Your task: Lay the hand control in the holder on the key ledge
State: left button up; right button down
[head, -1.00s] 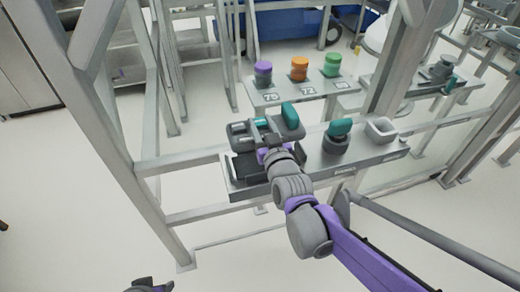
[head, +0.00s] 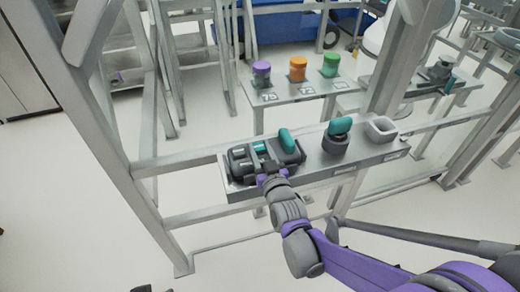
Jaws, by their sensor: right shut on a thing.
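The hand control (head: 290,158), a dark grey body with teal parts, lies low at the left end of the grey key ledge (head: 317,165). My right gripper (head: 268,178) is shut on its near side. The dark holder under the control is almost wholly covered. The control looks level and down in the holder or right on it; I cannot tell whether it is fully seated. Of my left arm, only a dark scrap (head: 145,290) shows at the bottom edge; its jaws cannot be made out.
A teal-topped knob (head: 338,138) and an empty pale square cup (head: 381,128) stand on the ledge to the right of the control. Behind is a shelf (head: 300,90) with purple, orange and green knobs. Grey frame posts (head: 110,140) stand at the left.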

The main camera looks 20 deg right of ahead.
jog(key=shift+c, duration=2.1)
grip_release()
jog(key=s, duration=1.2)
jog(key=s+d+f+g, duration=0.1)
jog(key=s+f+g, duration=0.4)
jog(key=s, duration=0.3)
jog(key=s+d+f+g, duration=0.2)
jog(key=s+f+g, duration=0.4)
jog(key=s+g, duration=0.2)
jog(key=shift+s+f+h, duration=0.25)
jog(key=shift+s+h, duration=0.05)
jog(key=shift+s, duration=0.15)
